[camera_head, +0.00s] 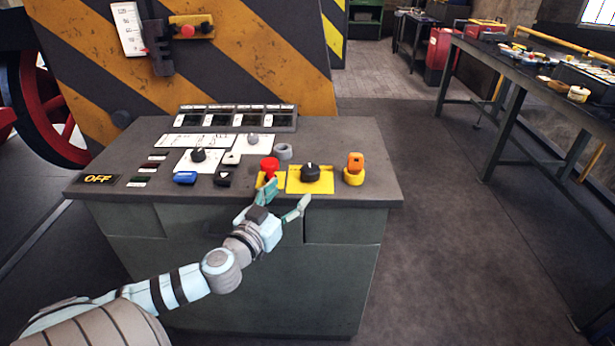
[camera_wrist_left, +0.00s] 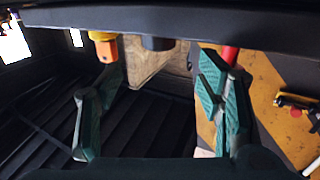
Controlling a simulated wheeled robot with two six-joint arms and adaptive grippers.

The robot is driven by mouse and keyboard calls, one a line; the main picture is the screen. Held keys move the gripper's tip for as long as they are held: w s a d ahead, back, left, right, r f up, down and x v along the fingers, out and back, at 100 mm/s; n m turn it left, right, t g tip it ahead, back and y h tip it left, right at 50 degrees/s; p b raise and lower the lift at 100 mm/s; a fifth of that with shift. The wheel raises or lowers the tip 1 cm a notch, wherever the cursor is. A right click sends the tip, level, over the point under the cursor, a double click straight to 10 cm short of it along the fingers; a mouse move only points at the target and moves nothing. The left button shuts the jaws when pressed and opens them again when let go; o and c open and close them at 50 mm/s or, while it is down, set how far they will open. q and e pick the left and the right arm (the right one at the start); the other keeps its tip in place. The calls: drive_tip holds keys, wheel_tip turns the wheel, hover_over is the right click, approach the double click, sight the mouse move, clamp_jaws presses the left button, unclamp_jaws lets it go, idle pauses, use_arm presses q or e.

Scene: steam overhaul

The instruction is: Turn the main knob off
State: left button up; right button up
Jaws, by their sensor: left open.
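A black rotary knob (camera_head: 310,172) sits on a yellow plate (camera_head: 295,187) near the console's front right edge; it is the most likely main knob, but I can read no label on it. It also shows in the left wrist view (camera_wrist_left: 157,43), partly hidden by the dark console edge. My left gripper (camera_head: 287,192) is open and empty at the console's front edge, just short of the knob, fingers either side of its line. In the left wrist view, the open fingers (camera_wrist_left: 162,70) have the knob ahead between them. My right gripper is not in view.
A red mushroom button (camera_head: 269,167) stands left of the knob and an orange switch on a yellow base (camera_head: 354,170) right of it. Other knobs (camera_head: 198,155) and switches (camera_head: 185,178) fill the console (camera_head: 150,150). Floor to the right is clear.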

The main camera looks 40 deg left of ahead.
sight(306, 175)
use_arm(q)
drive_tip(key=w, duration=0.3)
drive_tip(key=w+a, duration=0.1)
drive_tip(key=w, duration=0.4)
drive_tip(key=shift+w+a+r+p, duration=0.1)
drive_tip(key=shift+w+a+p, duration=0.2)
drive_tip(key=shift+w+a, duration=0.1)
drive_tip(key=shift+w, duration=0.4)
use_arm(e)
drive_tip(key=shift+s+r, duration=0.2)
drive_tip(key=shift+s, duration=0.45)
use_arm(q)
drive_tip(key=shift+c, duration=0.3)
drive_tip(key=c, duration=1.1)
